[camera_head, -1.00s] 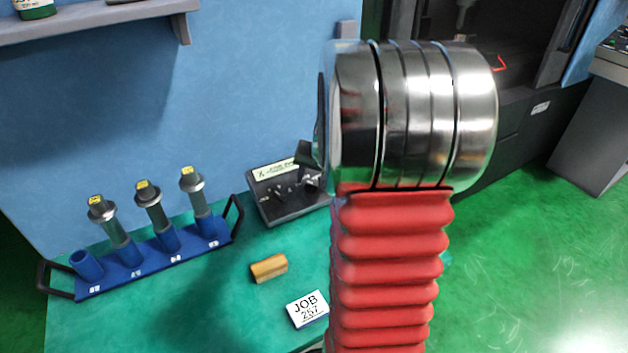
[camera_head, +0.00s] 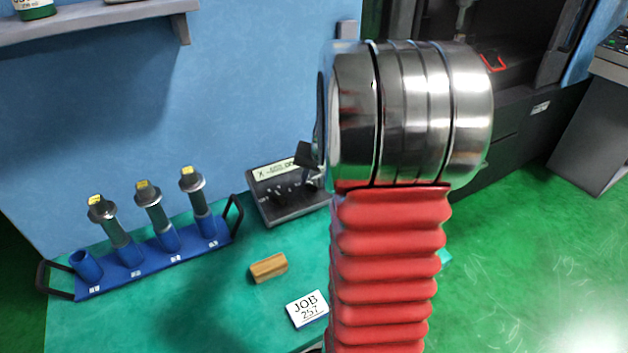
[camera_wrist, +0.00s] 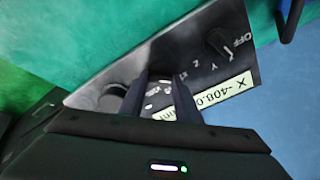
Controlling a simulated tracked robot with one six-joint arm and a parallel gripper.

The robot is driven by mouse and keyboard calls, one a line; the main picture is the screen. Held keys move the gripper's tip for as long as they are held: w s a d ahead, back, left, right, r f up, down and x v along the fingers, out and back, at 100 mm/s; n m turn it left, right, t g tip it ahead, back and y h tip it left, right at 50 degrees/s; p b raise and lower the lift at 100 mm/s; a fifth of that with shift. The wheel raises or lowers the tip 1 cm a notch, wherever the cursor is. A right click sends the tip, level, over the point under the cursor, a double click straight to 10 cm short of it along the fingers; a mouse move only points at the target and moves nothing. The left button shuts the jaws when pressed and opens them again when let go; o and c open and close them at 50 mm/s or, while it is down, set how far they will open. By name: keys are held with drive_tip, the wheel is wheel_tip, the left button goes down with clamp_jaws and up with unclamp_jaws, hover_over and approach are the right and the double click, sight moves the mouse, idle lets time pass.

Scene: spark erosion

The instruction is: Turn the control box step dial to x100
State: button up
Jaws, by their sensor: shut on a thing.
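The control box (camera_head: 268,207) stands on the green bench against the blue wall, with a pale display strip on its top. In the wrist view the control box (camera_wrist: 205,50) appears rotated, its display (camera_wrist: 228,94) reading about X -408.0. An axis dial (camera_wrist: 217,45) sits beside OFF and axis letters. My gripper (camera_wrist: 160,82) is shut on the step dial at the middle of the panel, its two dark fingers on either side. The fingers mostly hide that dial and its marks, so its setting cannot be read. A round knob (camera_wrist: 112,97) lies left of the fingers.
A blue rack (camera_head: 150,262) with several tool holders stands left on the bench. A wooden block (camera_head: 268,267) and a JOB 257 card (camera_head: 307,309) lie in front of the box. A dark machine (camera_head: 515,125) stands behind at right.

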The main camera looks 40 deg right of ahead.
drive_tip(key=shift+m, duration=0.4)
drive_tip(key=m, duration=0.9)
drive_tip(key=shift+g, duration=0.4)
drive_tip(key=m, duration=0.5)
drive_tip(key=shift+m+g, duration=0.3)
drive_tip(key=m, duration=0.4)
drive_tip(key=shift+m, duration=0.3)
drive_tip(key=o, duration=1)
drive_tip(key=shift+o, duration=0.2)
